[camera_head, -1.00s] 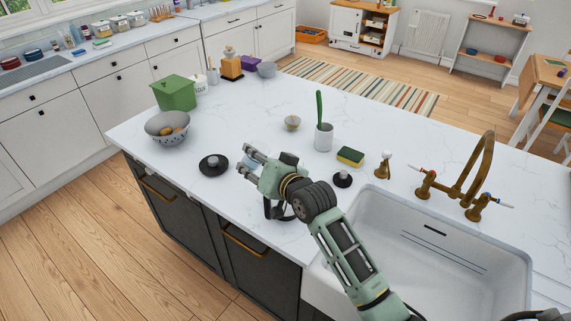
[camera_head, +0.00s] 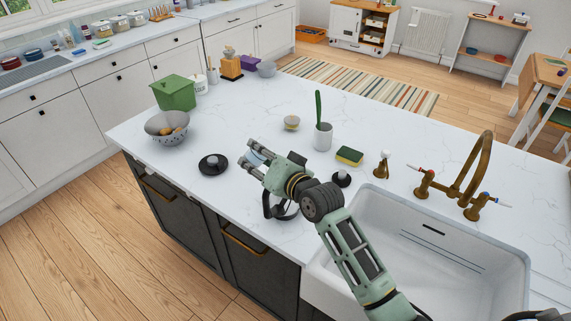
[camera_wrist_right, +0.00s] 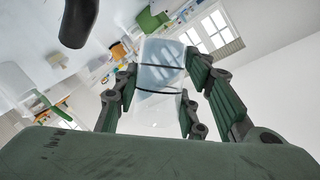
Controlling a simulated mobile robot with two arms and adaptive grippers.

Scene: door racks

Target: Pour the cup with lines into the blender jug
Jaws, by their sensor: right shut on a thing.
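My right gripper (camera_head: 252,156) is above the near part of the island worktop, fingers pointing left. It is shut on the cup with lines (camera_wrist_right: 160,78), a clear cup with dark lines around it. The cup looks tilted in the right wrist view; in the head view only a pale bluish bit shows between the fingers. A black handle-like loop (camera_head: 267,204) shows below the gripper, likely the blender jug's; the jug's body is mostly hidden or too clear to make out. A dark curved piece (camera_wrist_right: 79,22) shows in the wrist view. My left gripper is out of view.
A black disc with a knob (camera_head: 213,164) lies left of the gripper. A colander (camera_head: 171,129) and green box (camera_head: 175,92) stand further left. A white holder (camera_head: 323,137), sponge (camera_head: 349,156) and sink (camera_head: 430,240) are to the right. The worktop's middle is mostly clear.

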